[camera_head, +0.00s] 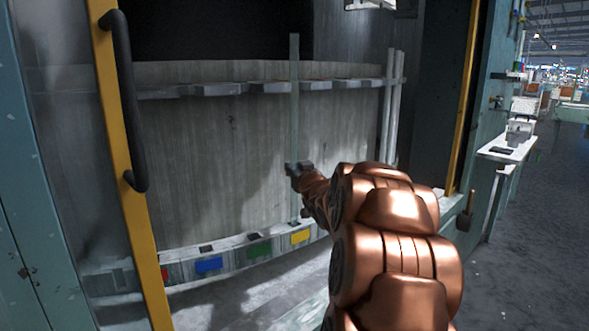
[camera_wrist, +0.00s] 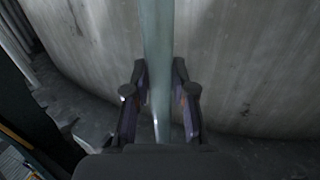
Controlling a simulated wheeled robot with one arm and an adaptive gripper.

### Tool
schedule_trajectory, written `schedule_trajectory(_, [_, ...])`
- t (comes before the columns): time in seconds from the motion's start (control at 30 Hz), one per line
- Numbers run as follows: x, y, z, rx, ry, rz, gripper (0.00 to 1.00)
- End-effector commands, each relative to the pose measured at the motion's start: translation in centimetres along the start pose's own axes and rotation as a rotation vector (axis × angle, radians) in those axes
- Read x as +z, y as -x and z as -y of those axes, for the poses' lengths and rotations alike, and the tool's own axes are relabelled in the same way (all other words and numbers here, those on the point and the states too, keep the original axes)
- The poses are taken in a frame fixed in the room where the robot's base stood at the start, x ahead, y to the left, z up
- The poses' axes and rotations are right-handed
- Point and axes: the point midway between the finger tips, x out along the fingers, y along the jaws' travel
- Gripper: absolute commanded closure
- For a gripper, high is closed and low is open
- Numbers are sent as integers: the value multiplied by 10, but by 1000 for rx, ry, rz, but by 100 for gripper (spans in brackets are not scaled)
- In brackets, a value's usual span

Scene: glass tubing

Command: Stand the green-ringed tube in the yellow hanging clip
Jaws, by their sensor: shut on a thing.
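A long pale glass tube (camera_head: 294,110) stands upright in the head view, and it also shows in the wrist view (camera_wrist: 158,40). My gripper (camera_head: 294,172) is shut on it below its middle; in the wrist view the fingers (camera_wrist: 160,85) lie on both sides of it. No green ring can be made out on it. Its upper part crosses in front of the rail of clips (camera_head: 230,88). Its lower end is close to the ledge by the yellow tile (camera_head: 300,236); I cannot tell whether it touches. No clip shows a clear yellow colour.
The lower ledge carries a blue tile (camera_head: 208,265), a green tile (camera_head: 258,249) and a red tile (camera_head: 165,272). Two other upright tubes (camera_head: 387,120) stand at the right end of the rail. A yellow door frame with a dark handle (camera_head: 122,90) is at left. A curved grey wall is behind.

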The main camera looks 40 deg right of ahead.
Motion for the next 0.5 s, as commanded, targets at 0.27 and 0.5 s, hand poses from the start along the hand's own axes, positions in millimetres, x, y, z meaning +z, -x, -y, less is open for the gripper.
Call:
schedule_trajectory(0.27, [0,0,0,0,0,-1,100])
schedule_trajectory(0.5, [0,0,0,0,0,-1,54])
